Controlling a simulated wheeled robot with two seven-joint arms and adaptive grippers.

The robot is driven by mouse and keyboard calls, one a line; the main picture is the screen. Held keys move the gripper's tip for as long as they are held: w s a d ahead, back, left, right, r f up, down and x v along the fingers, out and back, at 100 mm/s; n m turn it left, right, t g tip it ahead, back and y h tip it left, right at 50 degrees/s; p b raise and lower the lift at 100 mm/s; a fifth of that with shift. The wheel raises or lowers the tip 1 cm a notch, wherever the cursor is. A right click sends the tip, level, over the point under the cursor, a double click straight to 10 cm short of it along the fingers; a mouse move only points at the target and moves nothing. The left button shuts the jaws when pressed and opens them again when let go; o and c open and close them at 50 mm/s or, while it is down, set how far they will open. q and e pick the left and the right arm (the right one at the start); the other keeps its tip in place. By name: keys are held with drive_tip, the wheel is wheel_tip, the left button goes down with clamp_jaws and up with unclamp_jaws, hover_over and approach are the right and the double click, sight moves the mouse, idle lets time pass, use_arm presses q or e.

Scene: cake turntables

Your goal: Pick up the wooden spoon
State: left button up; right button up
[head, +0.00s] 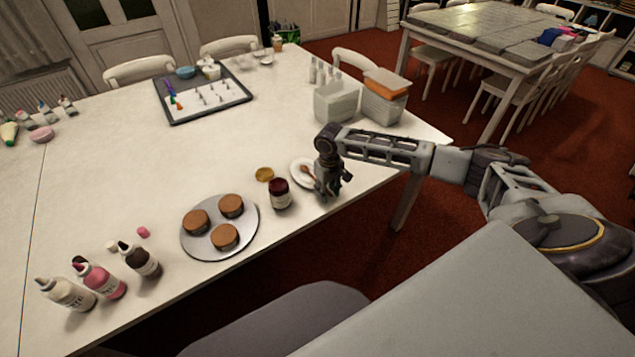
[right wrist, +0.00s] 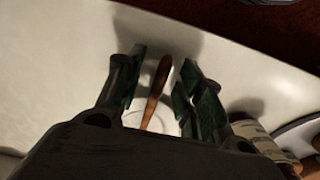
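The wooden spoon (head: 308,171) lies on a small white plate (head: 299,181) near the table's front edge. In the head view my right gripper (head: 327,192) is over the right side of that plate and hides part of the spoon. In the right wrist view the spoon's handle (right wrist: 154,92) shows between the two fingers of the right gripper (right wrist: 163,88). The fingers are apart, with a gap on each side of the handle, so the gripper is open. My left gripper is not in view.
A dark red jar (head: 279,194) and its golden lid (head: 264,174) stand just left of the plate. A round tray (head: 212,243) with brown cakes is further left. White bins (head: 335,102) stand behind the gripper. Squeeze bottles (head: 98,281) are at front left.

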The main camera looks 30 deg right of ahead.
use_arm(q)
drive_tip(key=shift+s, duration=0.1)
use_arm(e)
clamp_jaws()
idle(0.4)
drive_tip(key=shift+r, duration=0.85)
wheel_tip(320, 180, up, 8)
drive_tip(key=shift+f+p, duration=0.15)
drive_tip(key=shift+p, duration=0.15)
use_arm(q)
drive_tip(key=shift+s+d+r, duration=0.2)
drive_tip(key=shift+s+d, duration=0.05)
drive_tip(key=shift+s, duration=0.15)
use_arm(e)
drive_tip(key=shift+r, duration=0.35)
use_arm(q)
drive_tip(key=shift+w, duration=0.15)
